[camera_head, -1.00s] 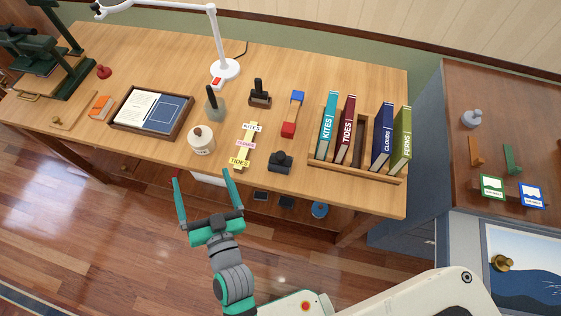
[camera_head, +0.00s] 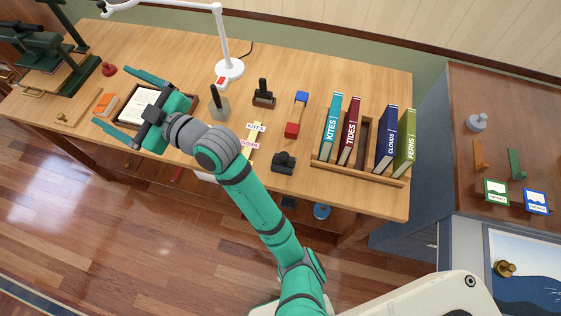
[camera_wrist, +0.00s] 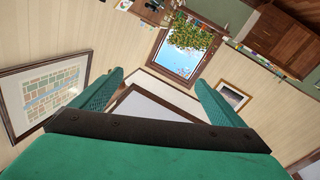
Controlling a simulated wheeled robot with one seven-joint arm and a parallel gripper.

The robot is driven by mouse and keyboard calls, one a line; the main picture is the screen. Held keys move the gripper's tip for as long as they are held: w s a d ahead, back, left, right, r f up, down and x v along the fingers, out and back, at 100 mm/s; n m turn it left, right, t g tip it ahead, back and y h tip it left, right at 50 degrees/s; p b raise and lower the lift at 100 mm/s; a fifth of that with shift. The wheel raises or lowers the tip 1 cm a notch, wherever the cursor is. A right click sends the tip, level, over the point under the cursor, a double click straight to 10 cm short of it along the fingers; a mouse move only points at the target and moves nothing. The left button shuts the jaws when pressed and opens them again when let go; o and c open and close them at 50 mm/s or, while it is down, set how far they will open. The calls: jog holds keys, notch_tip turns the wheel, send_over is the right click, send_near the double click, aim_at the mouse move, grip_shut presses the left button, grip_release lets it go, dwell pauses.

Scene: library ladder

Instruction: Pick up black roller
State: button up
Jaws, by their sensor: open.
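I cannot tell for sure which object is the black roller. A black upright piece (camera_head: 263,88) stands in a brown base near the middle back of the wooden table in the head view. A low black object (camera_head: 284,162) with a knob lies nearer the table's front edge. My gripper (camera_head: 111,95) is open and empty, above the left part of the table over a tray, well left of both black objects. In the wrist view, its spread green fingers (camera_wrist: 158,76) have nothing between them, and neither black object shows.
The wooden tray (camera_head: 186,126) is partly hidden by my gripper. A white lamp (camera_head: 228,70), a grey piece with a black handle (camera_head: 219,104) and a red-and-blue item (camera_head: 292,130) stand nearby. A book rack (camera_head: 357,174) fills the table's right. The wrist view shows walls and a window (camera_wrist: 187,50).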

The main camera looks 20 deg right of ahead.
jog(key=n+g, duration=0.1)
jog(key=n, duration=0.1)
jog(key=n+g+h, duration=0.6)
jog(key=g+h, duration=0.6)
jog(key=h, duration=0.1)
send_over(284, 156)
jog(key=f, duration=1.3)
jog(key=s+f, duration=0.1)
jog(key=f, duration=0.5)
jog(key=shift+a+f, duration=0.15)
jog(key=shift+s+d+f, duration=0.15)
jog(key=shift+d+f, duration=0.05)
jog(key=shift+d, duration=0.1)
jog(key=f, duration=0.5)
jog(key=shift+w, duration=0.25)
jog(key=shift+w+a+f, duration=0.1)
jog(key=shift+w+f, duration=0.05)
jog(key=shift+f, duration=0.75)
jog(key=shift+w+f, duration=0.2)
jog(key=shift+f, duration=0.7)
jog(key=shift+w+a+f, duration=0.1)
jog(key=shift+w+f, duration=0.05)
jog(key=shift+f, duration=0.75)
jog(key=c, duration=1.2)
